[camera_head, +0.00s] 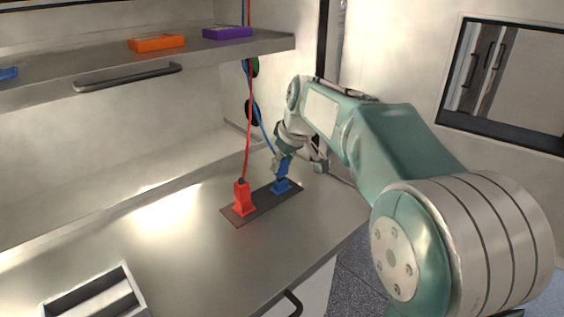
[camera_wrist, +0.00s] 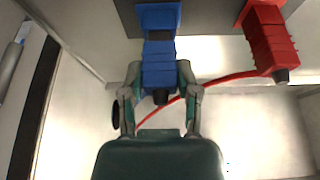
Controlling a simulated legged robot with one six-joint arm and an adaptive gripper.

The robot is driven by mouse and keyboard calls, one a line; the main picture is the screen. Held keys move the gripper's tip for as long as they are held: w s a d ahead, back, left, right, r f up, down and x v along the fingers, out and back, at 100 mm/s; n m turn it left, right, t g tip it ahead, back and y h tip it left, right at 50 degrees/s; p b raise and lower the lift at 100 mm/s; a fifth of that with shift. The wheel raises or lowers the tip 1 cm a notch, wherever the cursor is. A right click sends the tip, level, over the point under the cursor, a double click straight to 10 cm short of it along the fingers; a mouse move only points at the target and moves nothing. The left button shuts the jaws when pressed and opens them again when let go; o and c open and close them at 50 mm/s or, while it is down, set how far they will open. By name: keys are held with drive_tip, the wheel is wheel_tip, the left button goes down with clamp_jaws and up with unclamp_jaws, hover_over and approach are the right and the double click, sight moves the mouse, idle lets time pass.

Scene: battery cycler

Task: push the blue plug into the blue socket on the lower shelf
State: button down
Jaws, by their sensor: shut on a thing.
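The blue plug (camera_head: 283,170) is held in my gripper (camera_head: 285,160), upright over the blue socket (camera_head: 281,187) on the lower surface. In the wrist view the blue plug (camera_wrist: 158,66) lies between the two fingers of my gripper (camera_wrist: 158,80), in line with the blue socket (camera_wrist: 158,16). A dark band shows between plug and socket there; I cannot tell how deep the plug sits. The gripper's far side is partly hidden in the head view by its own wrist.
A red plug (camera_head: 242,191) stands in a red socket (camera_head: 243,208) left of the blue one, on a dark plate (camera_head: 262,201). Its red cable rises past my gripper. The upper shelf (camera_head: 190,55) holds orange (camera_head: 157,42) and purple (camera_head: 227,32) blocks. An open box (camera_head: 133,283) stands front left.

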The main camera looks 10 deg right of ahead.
drive_tip(key=shift+f, duration=0.75)
idle(0.3)
drive_tip(key=shift+c, duration=1.3)
unclamp_jaws()
drive_tip(key=shift+r, duration=0.1)
drive_tip(key=v, duration=1.1)
drive_tip(key=s+d+m, duration=0.2)
drive_tip(key=s, duration=0.6)
drive_tip(key=s+d+f+m+t+h, duration=0.1)
drive_tip(key=s+d+f+m, duration=0.1)
drive_tip(key=s+f, duration=0.5)
drive_tip(key=s+d+f+m+t+h, duration=0.1)
drive_tip(key=s+d+f+m, duration=0.1)
drive_tip(key=s+f, duration=0.5)
drive_tip(key=s+m, duration=0.1)
drive_tip(key=s, duration=0.4)
drive_tip(key=shift+s+d+h, duration=0.3)
drive_tip(key=shift+s, duration=0.1)
